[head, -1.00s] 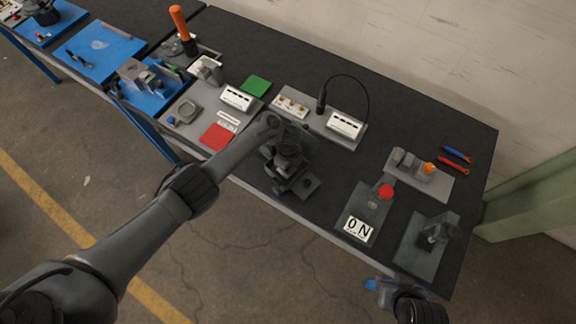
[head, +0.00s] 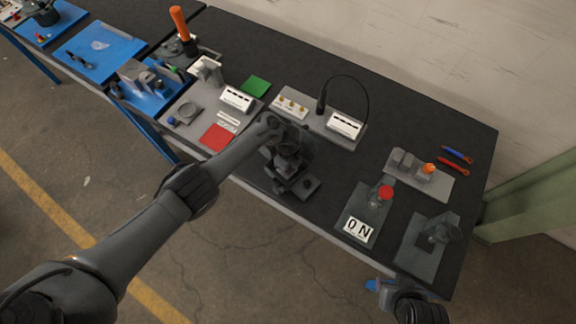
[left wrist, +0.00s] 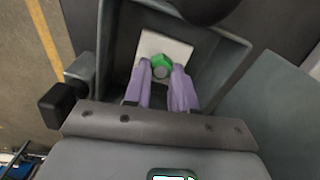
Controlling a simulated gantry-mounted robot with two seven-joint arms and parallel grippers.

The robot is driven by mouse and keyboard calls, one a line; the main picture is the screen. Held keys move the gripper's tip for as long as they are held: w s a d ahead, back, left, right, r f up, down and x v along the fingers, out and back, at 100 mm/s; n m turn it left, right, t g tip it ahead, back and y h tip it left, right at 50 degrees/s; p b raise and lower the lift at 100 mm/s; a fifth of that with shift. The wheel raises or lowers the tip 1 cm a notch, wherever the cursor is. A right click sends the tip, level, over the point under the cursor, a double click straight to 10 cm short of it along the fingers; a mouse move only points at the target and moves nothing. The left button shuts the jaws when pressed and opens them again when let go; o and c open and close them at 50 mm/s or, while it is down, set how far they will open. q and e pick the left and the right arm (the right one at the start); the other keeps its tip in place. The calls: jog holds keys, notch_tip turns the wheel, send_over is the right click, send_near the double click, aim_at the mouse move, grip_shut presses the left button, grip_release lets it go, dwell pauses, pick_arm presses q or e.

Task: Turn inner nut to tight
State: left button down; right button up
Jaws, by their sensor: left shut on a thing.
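In the left wrist view a green nut (left wrist: 161,61) with a grey centre sits on a pale square plate (left wrist: 178,48) inside a dark grey housing (left wrist: 226,58). My left gripper (left wrist: 160,72) has its two purple fingers closed on the nut's near sides. In the head view my left arm reaches over a dark grey device (head: 305,185) at the table's front edge; the nut and fingertips are hidden there. My right gripper (head: 374,286) shows only blue tips at the lower right, off the table's front edge; its opening cannot be made out.
To the right are an ON sign (head: 358,229), a red button (head: 385,193), a fixture with an orange knob (head: 429,168) and a dark clamp-like fixture (head: 436,236). Blue and red tools (head: 455,160) lie near the wall. The black tabletop (head: 400,125) is clear at the back right.

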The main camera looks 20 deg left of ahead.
pick_arm(q)
jog(key=c, duration=0.9)
grip_release()
jog(key=shift+w+r, duration=0.1)
jog(key=shift+w, duration=0.05)
jog(key=shift+r+p, duration=1.65)
jog(key=shift+r, duration=3.7)
